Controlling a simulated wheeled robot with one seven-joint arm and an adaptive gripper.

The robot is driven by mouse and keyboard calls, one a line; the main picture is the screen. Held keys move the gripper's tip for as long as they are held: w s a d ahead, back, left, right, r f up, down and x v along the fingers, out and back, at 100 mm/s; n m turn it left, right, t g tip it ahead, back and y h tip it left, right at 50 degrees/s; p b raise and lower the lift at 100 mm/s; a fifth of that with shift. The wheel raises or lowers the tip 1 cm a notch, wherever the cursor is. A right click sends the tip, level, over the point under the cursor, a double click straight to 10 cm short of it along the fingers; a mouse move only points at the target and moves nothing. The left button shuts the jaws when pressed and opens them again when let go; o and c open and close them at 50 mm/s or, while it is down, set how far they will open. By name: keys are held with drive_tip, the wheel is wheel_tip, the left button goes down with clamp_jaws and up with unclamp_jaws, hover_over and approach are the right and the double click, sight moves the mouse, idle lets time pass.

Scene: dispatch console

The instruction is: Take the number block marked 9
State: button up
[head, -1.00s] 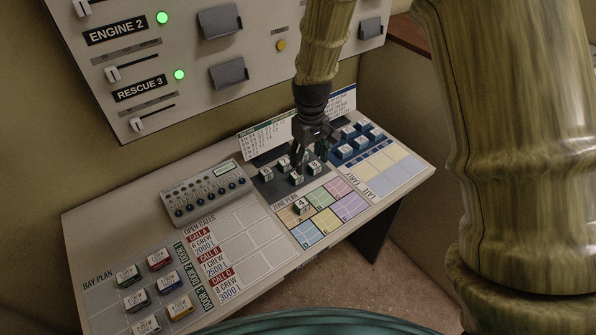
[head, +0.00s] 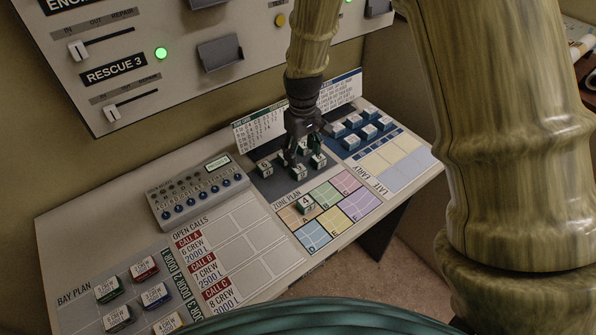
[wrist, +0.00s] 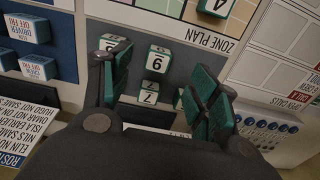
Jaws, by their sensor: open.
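In the wrist view, which shows the desk upside down, a white-topped, green-sided number block (wrist: 157,60) lies between the fingers of my gripper (wrist: 160,80). Its digit reads as a 6 in that view, so as a 9 the right way up. My gripper is open, with one green-padded finger on each side and nothing held. A block marked 7 (wrist: 149,92) sits just beyond it. In the head view, my gripper (head: 302,150) is low over the dark block tray, hiding part of the group. The digits there are too small to tell the 9.
A block marked 4 (head: 305,204) stands on the coloured zone plan (head: 325,222). Other number blocks (head: 265,168) stand close around my gripper. Blue blocks (head: 350,142) stand to the right. A keypad box (head: 195,190) and upright list cards (head: 258,130) are nearby.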

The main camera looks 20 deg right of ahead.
sight(301, 170)
wheel_tip(301, 170, down, 3)
drive_tip(key=shift+w+d+r+p, duration=0.1)
drive_tip(key=shift+p, duration=0.25)
drive_tip(key=shift+w+f+p, duration=0.1)
drive_tip(key=shift+f+p, duration=1.05)
drive_tip(key=shift+f, duration=1.95)
drive_tip(key=shift+c, duration=0.2)
drive_tip(key=c, duration=0.9)
